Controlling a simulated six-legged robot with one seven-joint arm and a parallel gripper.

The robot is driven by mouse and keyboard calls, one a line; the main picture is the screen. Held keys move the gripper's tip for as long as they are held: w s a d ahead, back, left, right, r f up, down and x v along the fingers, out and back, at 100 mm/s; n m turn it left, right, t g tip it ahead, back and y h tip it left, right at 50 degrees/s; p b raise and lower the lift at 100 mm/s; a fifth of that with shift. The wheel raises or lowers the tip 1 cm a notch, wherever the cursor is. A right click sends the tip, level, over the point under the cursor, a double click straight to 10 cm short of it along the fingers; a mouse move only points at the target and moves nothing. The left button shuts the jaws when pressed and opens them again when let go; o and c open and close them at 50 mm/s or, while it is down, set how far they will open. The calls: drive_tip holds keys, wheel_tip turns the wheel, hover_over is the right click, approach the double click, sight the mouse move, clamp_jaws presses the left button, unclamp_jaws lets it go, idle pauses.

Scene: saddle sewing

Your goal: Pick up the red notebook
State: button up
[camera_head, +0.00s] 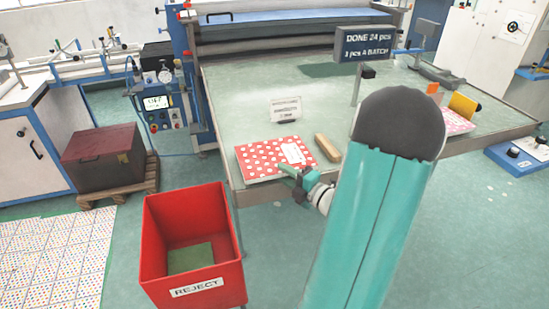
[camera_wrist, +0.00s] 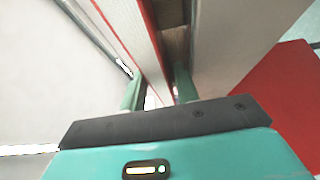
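The red notebook (camera_head: 272,157), with white dots and a white label, lies flat at the front left corner of the green table. My gripper (camera_head: 296,181) is at its front right edge, with one teal finger seen over the cover. In the wrist view, the notebook's edge (camera_wrist: 133,45), pale pages between red covers, runs between the two fingers of my gripper (camera_wrist: 157,90). The fingers are parted around it; whether they press on it cannot be told. My teal arm hides part of the table to the right.
A wooden block (camera_head: 327,147) lies right of the notebook, and a small white sign (camera_head: 286,109) stands behind it. The red REJECT bin (camera_head: 192,244) stands on the floor below left. A dark sign (camera_head: 363,45) stands farther back on the table (camera_head: 240,105).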

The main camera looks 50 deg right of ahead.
sight(275, 157)
drive_tip(key=w, duration=0.3)
clamp_jaws()
drive_tip(key=shift+r, duration=0.1)
drive_tip(key=shift+r, duration=0.1)
